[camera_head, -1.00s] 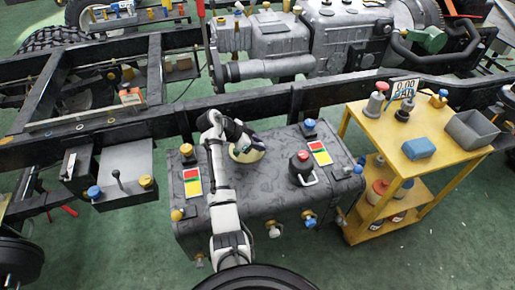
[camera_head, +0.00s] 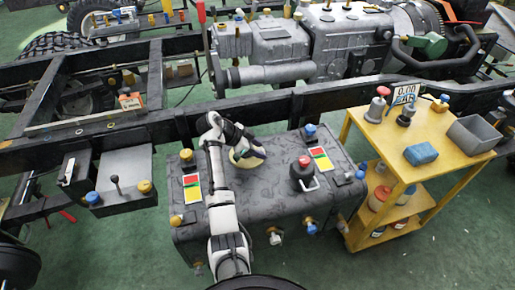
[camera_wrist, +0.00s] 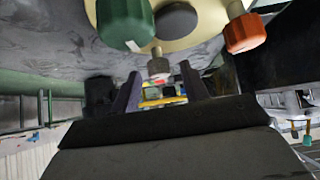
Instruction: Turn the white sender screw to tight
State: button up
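A round cream sender plate (camera_head: 246,160) sits on top of the dark grey tank (camera_head: 260,205), partly hidden by my gripper (camera_head: 256,149). In the wrist view the plate (camera_wrist: 198,22) carries a green knob (camera_wrist: 125,22), a dark round knob (camera_wrist: 177,20), an orange knob (camera_wrist: 245,33) and a pale greyish screw (camera_wrist: 158,66). This pale screw may be the white one. It lies in the gap between the two dark fingers of my gripper (camera_wrist: 160,84), near their tips. The fingers are apart. I cannot tell whether they touch the screw.
A black frame rail (camera_head: 270,107) runs behind.

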jog(key=b+v, duration=0.1)
jog(key=v, duration=1.3)
jog(key=shift+d, duration=0.15)
